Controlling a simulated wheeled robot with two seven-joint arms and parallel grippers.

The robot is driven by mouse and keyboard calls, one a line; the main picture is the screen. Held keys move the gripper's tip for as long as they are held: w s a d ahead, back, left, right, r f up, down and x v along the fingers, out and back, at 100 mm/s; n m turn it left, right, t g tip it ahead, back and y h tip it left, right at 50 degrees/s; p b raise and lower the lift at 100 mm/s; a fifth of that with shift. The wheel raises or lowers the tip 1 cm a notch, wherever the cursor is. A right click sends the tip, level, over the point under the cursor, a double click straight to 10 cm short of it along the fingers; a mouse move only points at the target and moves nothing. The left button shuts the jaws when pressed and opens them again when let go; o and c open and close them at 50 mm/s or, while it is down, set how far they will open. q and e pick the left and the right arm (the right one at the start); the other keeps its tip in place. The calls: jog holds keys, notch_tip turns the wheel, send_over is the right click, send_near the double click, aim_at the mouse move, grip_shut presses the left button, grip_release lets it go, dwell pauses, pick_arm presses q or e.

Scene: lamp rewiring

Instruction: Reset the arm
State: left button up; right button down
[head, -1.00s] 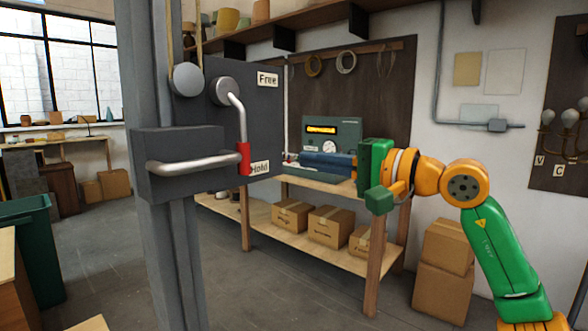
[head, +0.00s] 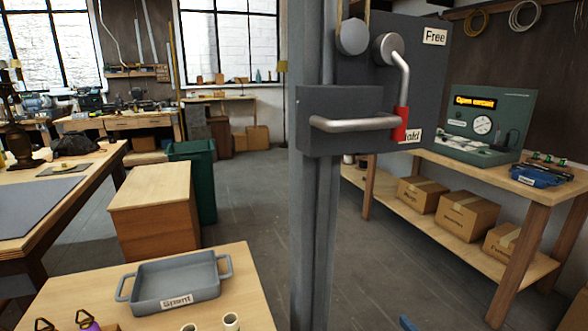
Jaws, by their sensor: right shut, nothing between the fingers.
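A dark grey panel (head: 440,60) on a grey post (head: 312,200) carries a bent silver lever (head: 402,72) with a red grip (head: 401,125). The lever hangs down, its grip beside the lower "Hold" label (head: 411,137); the "Free" label (head: 434,36) is at the top. A fixed silver bar (head: 350,123) runs across the bracket, ending close to the grip. Only a small blue tip of my right gripper (head: 407,323) shows at the bottom edge, well below the lever and apart from it. My left gripper is out of view.
A grey "Spent" tray (head: 176,284) stands on the near wooden table (head: 85,283). A wooden cabinet (head: 153,200) and green bin (head: 196,180) stand behind it. At right, a bench (head: 470,167) holds a green tester (head: 485,124) reading "Open circuit". Floor (head: 255,200) left of the post is clear.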

jog(key=s+a+f+m+g+h, duration=0.25)
jog(key=s+f+m+g, duration=0.6)
jog(key=s+f, duration=1.2)
jog(key=s+a+f+m+g, duration=0.2)
jog(key=s+f+m, duration=0.1)
jog(key=s, duration=0.5)
jog(key=s+a+f+m+g, duration=0.2)
jog(key=s+f+m, duration=0.1)
jog(key=s, duration=0.5)
jog(key=s+a+f+m+g, duration=0.2)
jog(key=s+f+m, duration=0.1)
jog(key=s, duration=0.6)
jog(key=shift+a+f+p, duration=0.2)
jog(key=shift+f+p, duration=0.15)
jog(key=shift+f, duration=0.5)
